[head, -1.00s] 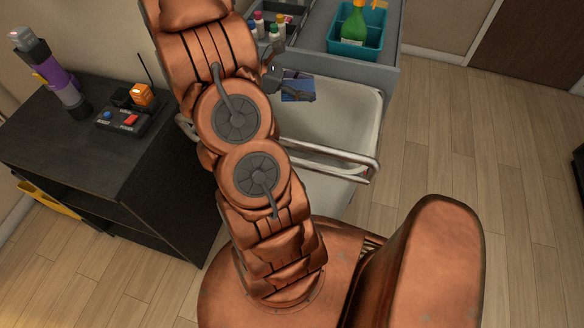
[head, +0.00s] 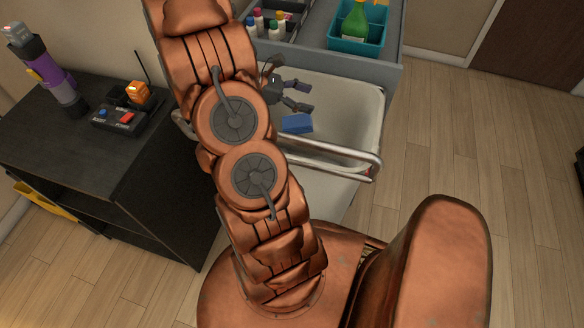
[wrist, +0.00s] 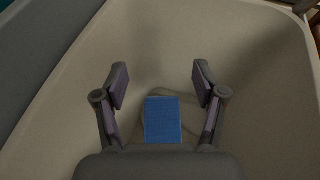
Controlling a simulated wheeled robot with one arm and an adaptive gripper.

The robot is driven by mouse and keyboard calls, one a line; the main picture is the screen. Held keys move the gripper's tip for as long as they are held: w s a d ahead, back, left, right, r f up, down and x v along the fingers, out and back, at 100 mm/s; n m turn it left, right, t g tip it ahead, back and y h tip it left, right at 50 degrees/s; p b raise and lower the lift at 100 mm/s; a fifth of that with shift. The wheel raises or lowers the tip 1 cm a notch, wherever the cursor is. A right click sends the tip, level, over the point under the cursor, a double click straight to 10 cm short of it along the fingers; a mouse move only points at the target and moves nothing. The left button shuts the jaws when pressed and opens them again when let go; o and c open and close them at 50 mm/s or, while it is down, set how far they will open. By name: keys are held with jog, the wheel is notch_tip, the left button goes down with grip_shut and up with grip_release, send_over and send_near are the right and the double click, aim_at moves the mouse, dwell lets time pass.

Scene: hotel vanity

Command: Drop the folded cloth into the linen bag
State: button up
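The folded cloth (head: 297,123) is a small blue rectangle inside the pale linen bag (head: 352,108) of the cart. In the wrist view the cloth (wrist: 162,120) lies below and between my fingers, clear of both, over the inside of the bag (wrist: 255,75). I cannot tell whether it rests on the bottom or is still falling. My gripper (head: 300,95) is over the bag opening with its fingers spread, and it is open and empty in the wrist view (wrist: 160,85).
A metal handle rail (head: 330,155) crosses the near side of the bag. Behind it, the cart's grey top holds a teal caddy (head: 357,38) with a green spray bottle and several small bottles (head: 270,22). A black cabinet (head: 95,150) stands at left.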

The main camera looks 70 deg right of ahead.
jog(key=shift+o, duration=1.1)
jog(key=v, duration=1.2)
